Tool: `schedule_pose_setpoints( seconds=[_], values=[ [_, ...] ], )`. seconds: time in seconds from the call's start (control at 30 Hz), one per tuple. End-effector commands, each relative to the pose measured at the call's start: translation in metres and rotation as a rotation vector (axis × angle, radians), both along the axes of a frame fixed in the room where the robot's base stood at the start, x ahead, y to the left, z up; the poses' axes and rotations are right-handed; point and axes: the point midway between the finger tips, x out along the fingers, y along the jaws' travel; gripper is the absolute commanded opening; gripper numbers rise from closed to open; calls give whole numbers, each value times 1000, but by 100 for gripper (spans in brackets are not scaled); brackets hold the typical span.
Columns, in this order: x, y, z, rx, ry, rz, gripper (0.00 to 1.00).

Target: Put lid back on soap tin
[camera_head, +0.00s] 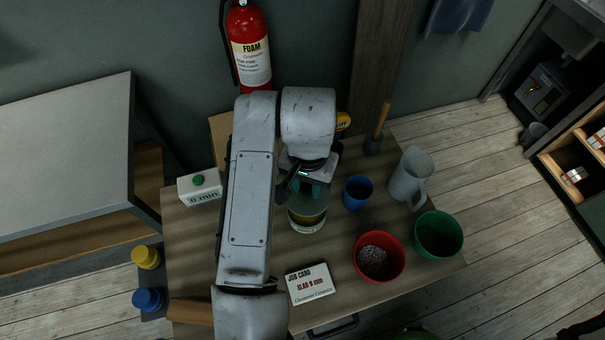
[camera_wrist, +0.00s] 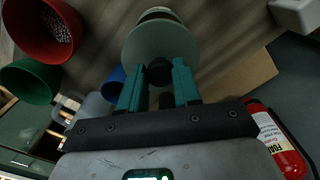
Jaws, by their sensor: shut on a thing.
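My gripper (camera_head: 306,190) is shut on the dark knob (camera_wrist: 159,72) of a grey-green round lid (camera_wrist: 150,42). In the wrist view its teal fingers (camera_wrist: 158,78) stand on either side of the knob. In the head view the lid (camera_head: 308,206) is partly hidden by my arm and lies over the soap tin (camera_head: 307,226), which has a pale labelled side and a yellowish band. In the wrist view a sliver of the tin (camera_wrist: 158,13) shows past the lid's edge. Whether the lid touches the tin's rim I cannot tell.
A blue cup (camera_head: 357,192) stands close right of the tin, with a grey jug (camera_head: 411,178) beyond. A red bowl (camera_head: 378,257) of granules and a green bowl (camera_head: 438,234) are at front right. A job card (camera_head: 310,284) lies in front; a timer box (camera_head: 200,188) stands left.

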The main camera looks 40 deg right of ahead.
Motion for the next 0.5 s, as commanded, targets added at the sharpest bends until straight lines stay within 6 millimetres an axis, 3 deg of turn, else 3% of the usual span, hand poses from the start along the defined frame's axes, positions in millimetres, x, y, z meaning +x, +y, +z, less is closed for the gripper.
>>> schedule_pose_setpoints(
  seconds=[0.5],
  values=[
    [0, 0, -44, 0, 0, 0, 3]
  ],
)
